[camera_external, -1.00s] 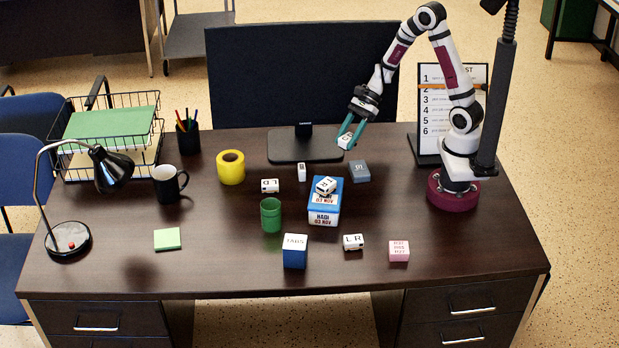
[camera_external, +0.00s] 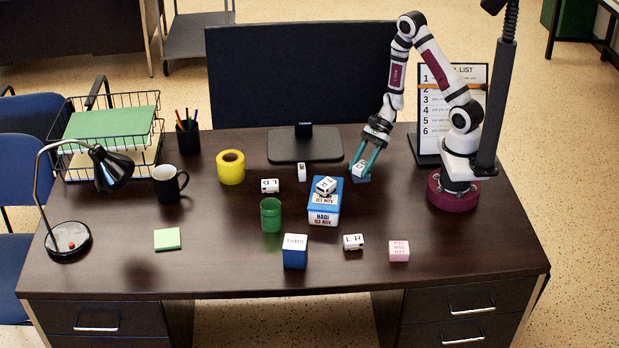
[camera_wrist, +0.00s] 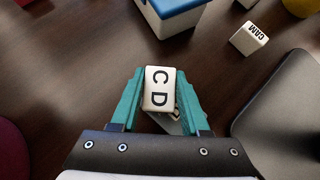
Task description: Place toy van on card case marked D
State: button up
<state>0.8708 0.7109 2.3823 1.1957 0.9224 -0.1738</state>
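My gripper (camera_external: 363,167) has its teal fingers shut on a white block lettered "C D" (camera_wrist: 158,88), also small between the fingertips in the external view (camera_external: 358,169). No thing is plainly a toy van by shape. The held block is at a grey-blue block (camera_external: 363,179), whose top was lettered, perhaps "ID", in the earlier view. That block is now mostly hidden by the gripper, and I cannot tell whether the two touch. A grey bit (camera_wrist: 166,124) shows below the held block in the wrist view.
A blue-and-white box (camera_external: 323,214) with a white lettered block (camera_external: 326,186) on top stands left of my gripper. A small white block (camera_external: 301,172), marked "CAM" in the wrist view (camera_wrist: 249,38), and the monitor base (camera_external: 300,148) are close.

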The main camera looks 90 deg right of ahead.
aim_at(361, 165)
jog(key=o, duration=0.4)
jog(key=shift+o, duration=0.2)
jog(key=v, duration=0.5)
jog(key=shift+d+r, duration=0.15)
jog(key=shift+r, duration=0.25)
notch_tip(361, 165, up, 6)
jog(key=s+a+r+n+g, duration=0.2)
jog(key=a+r+n, duration=0.1)
jog(key=a+n, duration=0.25)
jog(key=s+a+r+n+g, duration=0.2)
jog(key=a+r+n+g, duration=0.1)
jog(key=a+n, duration=0.3)
jog(key=s+a+r+n+g+h, duration=0.1)
jog(key=s+a+r+n+h, duration=0.1)
jog(key=s+n, duration=0.7)
jog(key=a+n+h, duration=0.1)
jog(key=h, duration=0.1)
jog(key=shift+a+r+g+h, duration=0.25)
jog(key=shift+g+h, duration=0.05)
